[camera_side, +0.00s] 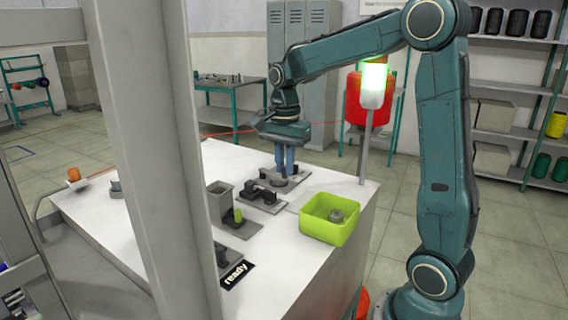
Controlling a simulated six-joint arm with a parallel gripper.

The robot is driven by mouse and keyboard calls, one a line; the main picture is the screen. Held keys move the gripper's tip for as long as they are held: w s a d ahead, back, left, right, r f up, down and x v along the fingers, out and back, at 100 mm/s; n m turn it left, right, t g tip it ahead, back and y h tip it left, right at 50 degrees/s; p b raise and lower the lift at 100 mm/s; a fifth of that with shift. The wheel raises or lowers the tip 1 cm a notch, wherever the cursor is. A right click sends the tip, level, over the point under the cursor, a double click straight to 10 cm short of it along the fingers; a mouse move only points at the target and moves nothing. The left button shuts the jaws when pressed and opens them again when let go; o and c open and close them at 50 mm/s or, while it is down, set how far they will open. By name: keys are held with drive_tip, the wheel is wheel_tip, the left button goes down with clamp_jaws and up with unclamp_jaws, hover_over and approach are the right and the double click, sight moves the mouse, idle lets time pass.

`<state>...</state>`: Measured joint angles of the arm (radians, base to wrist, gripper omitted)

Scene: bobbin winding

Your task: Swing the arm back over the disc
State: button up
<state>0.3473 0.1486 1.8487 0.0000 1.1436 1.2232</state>
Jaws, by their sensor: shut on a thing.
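My gripper (287,174) points straight down over the far right part of the white table. Its two blue-grey fingers are close together, just above or at a grey plate with dark round parts (272,180). The thing held between the fingers is too small to make out. A flat dark disc-like part (262,195) lies on a plate just in front of the fingers; I cannot tell for sure that it is the disc. A thin red line, perhaps thread, runs from the left towards my gripper and shows again to its right.
A lime-green bin (322,230) with a grey ring-shaped part inside stands at the right table edge. A lit signal lamp (373,85) on a post rises behind the bin. A grey post blocks the left.

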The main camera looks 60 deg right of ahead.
drive_tip(key=shift+d, duration=0.3)
drive_tip(key=shift+s+d, duration=0.1)
drive_tip(key=shift+d, duration=0.4)
idle(0.8)
drive_tip(key=o, duration=0.6)
wheel_tip(320, 180, up, 7)
idle(0.8)
